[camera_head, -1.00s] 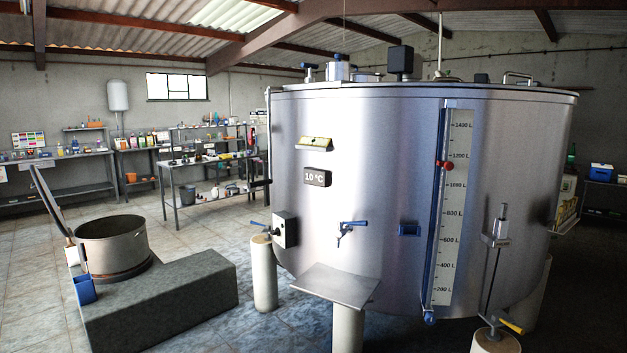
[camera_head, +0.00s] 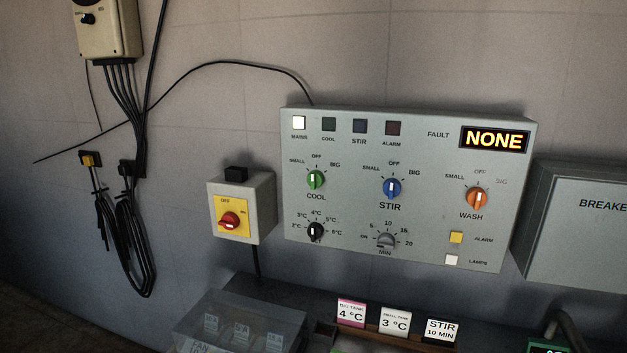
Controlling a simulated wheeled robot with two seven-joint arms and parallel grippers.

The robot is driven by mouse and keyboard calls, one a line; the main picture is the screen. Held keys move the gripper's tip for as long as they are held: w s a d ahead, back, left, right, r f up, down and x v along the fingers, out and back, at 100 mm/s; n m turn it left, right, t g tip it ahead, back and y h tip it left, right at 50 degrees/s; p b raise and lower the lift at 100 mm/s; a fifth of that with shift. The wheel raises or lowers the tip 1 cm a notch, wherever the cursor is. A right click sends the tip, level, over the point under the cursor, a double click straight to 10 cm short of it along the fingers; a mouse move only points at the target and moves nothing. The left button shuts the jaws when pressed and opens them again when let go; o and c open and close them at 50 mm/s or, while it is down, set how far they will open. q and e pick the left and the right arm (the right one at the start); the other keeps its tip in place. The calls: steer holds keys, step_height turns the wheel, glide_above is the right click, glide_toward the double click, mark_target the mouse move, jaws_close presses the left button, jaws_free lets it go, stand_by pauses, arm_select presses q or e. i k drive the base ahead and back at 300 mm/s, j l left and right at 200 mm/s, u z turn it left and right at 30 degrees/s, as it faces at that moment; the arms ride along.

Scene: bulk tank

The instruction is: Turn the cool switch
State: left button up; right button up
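The cool switch (camera_head: 316,180) is a green knob at the left of a grey control panel (camera_head: 430,125) on the wall. It has the marks SMALL, OFF and BIG around it. Its white pointer looks upright, toward OFF. The cool lamp (camera_head: 329,125) above it is dark, while the mains lamp (camera_head: 299,123) is white. The blue stir knob (camera_head: 392,187) and orange wash knob (camera_head: 477,198) are to its right. The black temperature dial (camera_head: 316,231) is below it. Neither of my grippers is in view.
A red rotary switch (camera_head: 229,220) on a yellow plate sits left of the panel. A breaker box (camera_head: 585,225) is at the right. Below are a clear-lidded box (camera_head: 240,320) and small label cards (camera_head: 395,320). Black cables (camera_head: 130,230) hang at the left.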

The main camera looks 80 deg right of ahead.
mark_target(315, 178)
steer(key=z, duration=3.15)
